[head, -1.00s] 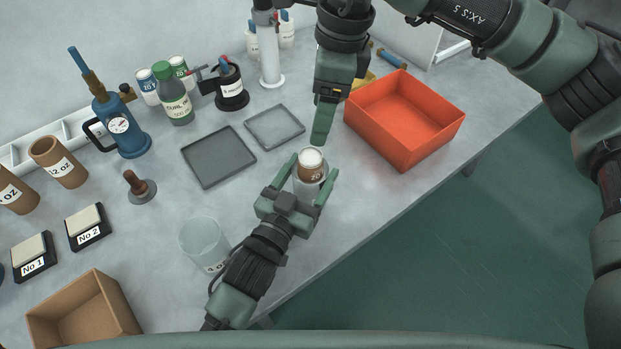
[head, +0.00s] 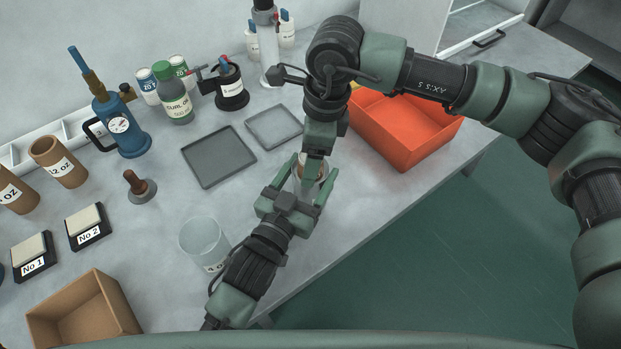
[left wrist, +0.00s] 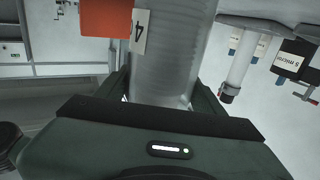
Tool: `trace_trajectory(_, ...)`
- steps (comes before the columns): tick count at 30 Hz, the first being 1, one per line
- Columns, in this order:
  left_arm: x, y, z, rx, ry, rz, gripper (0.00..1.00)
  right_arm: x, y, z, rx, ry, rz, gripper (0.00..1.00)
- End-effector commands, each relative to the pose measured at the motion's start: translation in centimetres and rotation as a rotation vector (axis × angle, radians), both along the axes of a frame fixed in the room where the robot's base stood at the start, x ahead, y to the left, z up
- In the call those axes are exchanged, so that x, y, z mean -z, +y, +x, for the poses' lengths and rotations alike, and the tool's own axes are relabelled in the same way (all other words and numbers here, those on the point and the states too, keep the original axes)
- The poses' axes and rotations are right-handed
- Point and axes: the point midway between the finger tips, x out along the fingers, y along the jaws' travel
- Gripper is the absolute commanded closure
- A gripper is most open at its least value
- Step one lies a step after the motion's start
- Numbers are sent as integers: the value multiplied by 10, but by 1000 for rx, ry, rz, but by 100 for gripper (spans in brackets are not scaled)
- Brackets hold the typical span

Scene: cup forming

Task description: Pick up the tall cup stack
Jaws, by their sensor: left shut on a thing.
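A clear cup or nested cup stack (head: 323,172) is between the fingers of my left gripper (head: 313,184), near the table's front edge.
An orange bin (head: 405,135) stands right of the grippers, partly behind my right arm. Two grey trays (head: 218,157) (head: 274,127) lie behind. A cardboard box (head: 82,310) is at front left. Labelled black blocks (head: 88,228) (head: 34,257) and brown cups (head: 58,162) stand at left.

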Motion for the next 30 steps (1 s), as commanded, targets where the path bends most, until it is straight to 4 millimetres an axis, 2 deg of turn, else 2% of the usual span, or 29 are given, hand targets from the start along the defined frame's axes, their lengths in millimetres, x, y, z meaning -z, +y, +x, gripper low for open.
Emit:
trace_trajectory(4,0,0,0,0,0,0,70,0,0,0,0,-1,0,30)
trace_trajectory(5,0,0,0,0,0,0,70,0,0,0,0,0,0,33)
trace_trajectory(12,0,0,0,0,0,0,70,-1,0,0,0,-1,0,100)
trace_trajectory(23,0,0,0,0,0,0,70,-5,0,1,0,-2,0,100)
trace_trajectory(26,0,0,0,0,0,0,70,-17,0,1,-1,-3,1,100)
trace_trajectory(30,0,0,0,0,0,0,70,-48,1,1,0,-6,3,100)
